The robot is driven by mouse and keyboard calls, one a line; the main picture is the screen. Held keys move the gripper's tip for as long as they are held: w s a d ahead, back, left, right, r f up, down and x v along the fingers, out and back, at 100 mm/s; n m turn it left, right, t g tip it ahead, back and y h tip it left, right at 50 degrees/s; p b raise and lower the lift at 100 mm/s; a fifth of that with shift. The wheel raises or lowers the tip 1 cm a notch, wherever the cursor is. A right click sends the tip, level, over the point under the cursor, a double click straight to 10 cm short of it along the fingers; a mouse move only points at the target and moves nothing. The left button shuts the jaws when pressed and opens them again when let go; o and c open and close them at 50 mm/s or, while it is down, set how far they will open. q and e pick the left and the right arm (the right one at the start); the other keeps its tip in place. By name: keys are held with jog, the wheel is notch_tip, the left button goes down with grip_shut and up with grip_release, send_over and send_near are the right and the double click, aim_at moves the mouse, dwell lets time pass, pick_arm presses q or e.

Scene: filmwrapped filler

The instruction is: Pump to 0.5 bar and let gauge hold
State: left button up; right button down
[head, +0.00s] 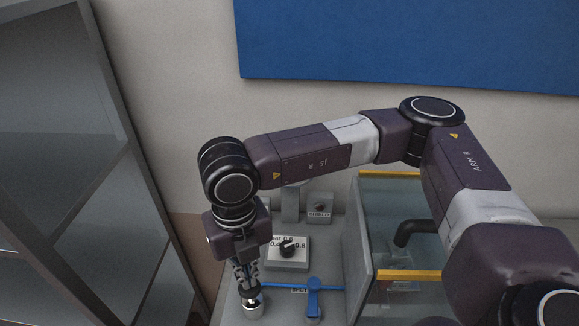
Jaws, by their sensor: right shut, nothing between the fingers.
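My right gripper (247,291) points down at the lower left of the bench, shut, with nothing held. Its fingertips are at or just above a round silver cap or button (253,309); I cannot tell whether they touch. A grey block with a black knob (287,247) carries a printed scale reading "bar 0.0", "0.4" and "0.8"; its pointer setting is too small to read. A blue valve lever (314,297) stands beside a "SHUT" label (299,290). A smaller knob box (319,207) sits behind, its label unreadable. My left gripper is not in view.
A clear-walled case (392,200) with yellow edge strips and a black bent pipe (411,232) stands right of the panel, partly behind my right arm. A dark shelf unit (110,130) stands on the left. A blue board (410,40) hangs on the wall.

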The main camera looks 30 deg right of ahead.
jog(key=shift+f+b, duration=2.25)
jog(key=shift+b, duration=0.05)
notch_tip(320, 180, up, 6)
jog(key=p, duration=0.6)
jog(key=shift+f, duration=0.4)
notch_tip(320, 180, down, 5)
jog(key=b, duration=0.5)
jog(key=shift+b, duration=0.4)
notch_tip(320, 180, up, 5)
jog(key=p, duration=0.6)
